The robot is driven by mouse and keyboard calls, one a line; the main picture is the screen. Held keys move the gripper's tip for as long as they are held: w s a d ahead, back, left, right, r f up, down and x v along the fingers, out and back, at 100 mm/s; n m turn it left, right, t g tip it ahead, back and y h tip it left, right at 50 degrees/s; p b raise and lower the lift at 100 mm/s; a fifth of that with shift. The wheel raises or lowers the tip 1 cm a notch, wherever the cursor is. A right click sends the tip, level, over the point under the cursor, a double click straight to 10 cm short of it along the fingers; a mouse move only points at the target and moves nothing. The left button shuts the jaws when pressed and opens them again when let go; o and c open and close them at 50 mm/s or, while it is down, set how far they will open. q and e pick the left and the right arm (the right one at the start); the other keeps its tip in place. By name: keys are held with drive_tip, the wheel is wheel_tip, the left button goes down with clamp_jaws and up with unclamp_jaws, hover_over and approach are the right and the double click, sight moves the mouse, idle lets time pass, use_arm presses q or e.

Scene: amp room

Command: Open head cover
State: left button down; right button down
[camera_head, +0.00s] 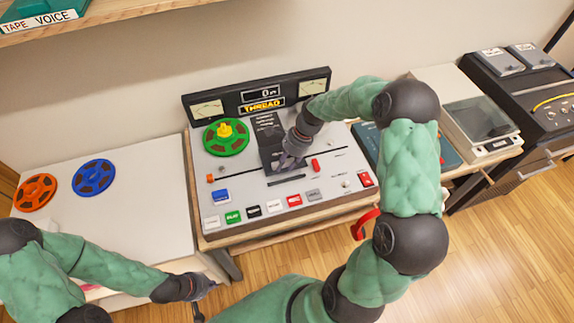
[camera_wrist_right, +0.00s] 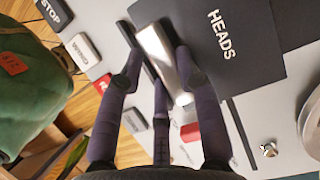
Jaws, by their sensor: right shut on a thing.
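The head cover (camera_wrist_right: 250,45) is a dark panel marked HEADS, with a pale metal bar handle (camera_wrist_right: 163,55) along its edge. It also shows at the middle of the tape deck (camera_head: 268,133), partly hidden by my right gripper (camera_head: 288,160). In the right wrist view my right gripper (camera_wrist_right: 160,75) has its dark fingers on both sides of the handle, shut on it. The cover looks down over the deck; its exact tilt is hard to tell. My left gripper (camera_head: 200,294) is low at the left, with its fingers apart, empty and away from the deck.
A green reel (camera_head: 226,138) sits on the deck's left side. Orange (camera_head: 35,192) and blue (camera_head: 94,178) reels lie on the white side table. A shelf (camera_head: 110,12) hangs at upper left.

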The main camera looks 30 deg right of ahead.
sight(275, 150)
drive_tip(key=w, duration=0.2)
drive_tip(key=w+d+p, duration=0.1)
drive_tip(key=w, duration=0.2)
drive_tip(key=w+d, duration=0.1)
drive_tip(key=w, duration=0.2)
drive_tip(key=c, duration=0.9)
unclamp_jaws()
drive_tip(key=shift+c, duration=0.2)
drive_tip(key=v, duration=1.2)
drive_tip(key=shift+r+p, duration=0.1)
drive_tip(key=shift+p, duration=0.25)
